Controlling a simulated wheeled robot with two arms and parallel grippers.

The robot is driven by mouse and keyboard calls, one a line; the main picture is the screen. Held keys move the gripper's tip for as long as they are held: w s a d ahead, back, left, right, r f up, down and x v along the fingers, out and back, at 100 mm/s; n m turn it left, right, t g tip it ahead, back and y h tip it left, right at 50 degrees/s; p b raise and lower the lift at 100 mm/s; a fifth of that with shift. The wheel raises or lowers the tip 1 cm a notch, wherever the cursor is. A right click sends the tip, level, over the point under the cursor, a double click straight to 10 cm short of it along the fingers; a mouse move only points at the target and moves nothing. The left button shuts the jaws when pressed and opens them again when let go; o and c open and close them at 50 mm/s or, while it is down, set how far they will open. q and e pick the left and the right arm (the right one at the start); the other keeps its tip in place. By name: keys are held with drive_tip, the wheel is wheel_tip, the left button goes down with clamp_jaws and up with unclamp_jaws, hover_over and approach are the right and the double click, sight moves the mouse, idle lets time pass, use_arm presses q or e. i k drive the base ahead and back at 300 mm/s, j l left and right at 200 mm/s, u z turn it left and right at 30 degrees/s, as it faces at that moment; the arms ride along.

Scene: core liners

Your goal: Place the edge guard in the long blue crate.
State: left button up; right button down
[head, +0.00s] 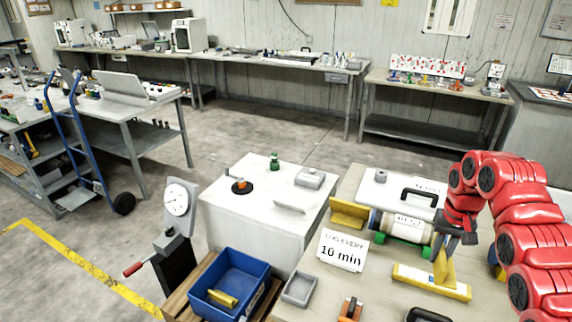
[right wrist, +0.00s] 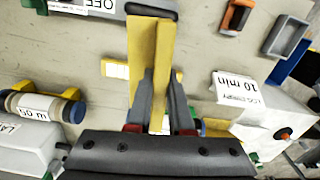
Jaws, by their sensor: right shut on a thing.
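My right gripper (head: 452,240) is shut on a yellow edge guard (head: 444,268), held upright above the table. In the right wrist view the fingers (right wrist: 157,88) close around this edge guard (right wrist: 142,55), which extends away from them. A blue crate (head: 258,297) stands low at the front left of the table, with a yellow piece (head: 222,298) lying inside. Part of the blue crate shows at the right edge of the right wrist view (right wrist: 291,62). My left gripper is not in view.
A yellow bar with a white label (head: 430,282) lies under the held guard. Another yellow angle piece (head: 348,213), a labelled roll (head: 400,226), a "10 min" sign (head: 342,251) and a grey tray (head: 299,289) are on the table. A dial gauge stand (head: 178,220) stands beside the crate.

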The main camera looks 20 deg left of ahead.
sight(231, 288)
drive_tip(key=i+j+u, duration=0.2)
drive_tip(key=j+u, duration=0.25)
drive_tip(key=i+j+u, duration=0.25)
drive_tip(key=u, duration=0.25)
drive_tip(key=i+j+u, duration=0.2)
drive_tip(key=u, duration=0.25)
drive_tip(key=i+j, duration=0.1)
drive_tip(key=i, duration=0.2)
